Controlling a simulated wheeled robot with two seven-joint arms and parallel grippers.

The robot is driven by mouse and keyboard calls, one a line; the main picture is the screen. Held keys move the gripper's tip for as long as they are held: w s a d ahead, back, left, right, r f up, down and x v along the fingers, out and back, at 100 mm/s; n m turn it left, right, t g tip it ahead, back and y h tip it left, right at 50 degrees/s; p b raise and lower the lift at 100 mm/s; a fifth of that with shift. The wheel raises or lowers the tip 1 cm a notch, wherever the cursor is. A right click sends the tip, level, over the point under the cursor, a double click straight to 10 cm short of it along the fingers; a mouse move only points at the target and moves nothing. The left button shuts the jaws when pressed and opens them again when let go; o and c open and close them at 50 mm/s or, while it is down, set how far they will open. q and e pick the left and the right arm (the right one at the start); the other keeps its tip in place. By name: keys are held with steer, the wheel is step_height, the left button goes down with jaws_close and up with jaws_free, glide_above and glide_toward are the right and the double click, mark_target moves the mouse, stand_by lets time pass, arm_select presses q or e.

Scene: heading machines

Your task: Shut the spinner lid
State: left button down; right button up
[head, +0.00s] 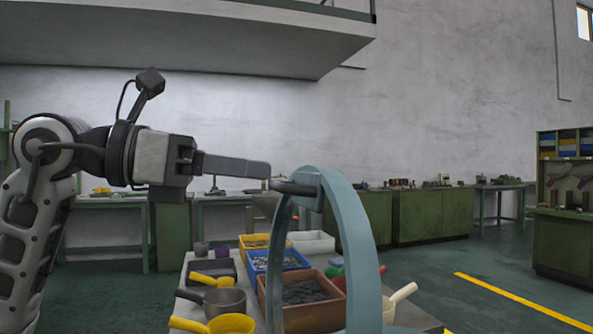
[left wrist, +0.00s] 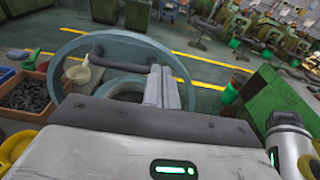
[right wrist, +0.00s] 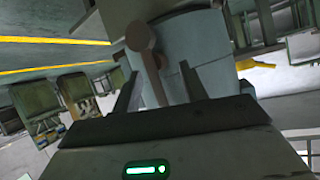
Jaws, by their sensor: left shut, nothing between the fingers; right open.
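The spinner lid (head: 350,240) is a blue-grey ring standing raised and steeply tilted in the head view, seen nearly edge-on. A dark handle (head: 297,187) sticks out from its upper left side. My left gripper (head: 268,170) is shut and empty, its fingertips close by the handle; I cannot tell if they touch. In the left wrist view the lid (left wrist: 68,52) shows as a wide ring beyond my fingers (left wrist: 165,85). In the right wrist view my open right gripper (right wrist: 157,85) faces the blue-grey spinner body (right wrist: 200,45), with a dark knobbed lever (right wrist: 148,60) between or beyond its fingers.
Below and behind the lid a table holds an orange bin (head: 310,315), a blue bin (head: 258,262), a yellow bin (head: 255,241), a grey scoop (head: 225,301) and yellow scoops (head: 232,323). Green cabinets (head: 430,215) line the wall. Floor at right is clear.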

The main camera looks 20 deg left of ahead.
mark_target(321, 177)
arm_select(q)
steer(key=x, duration=0.6)
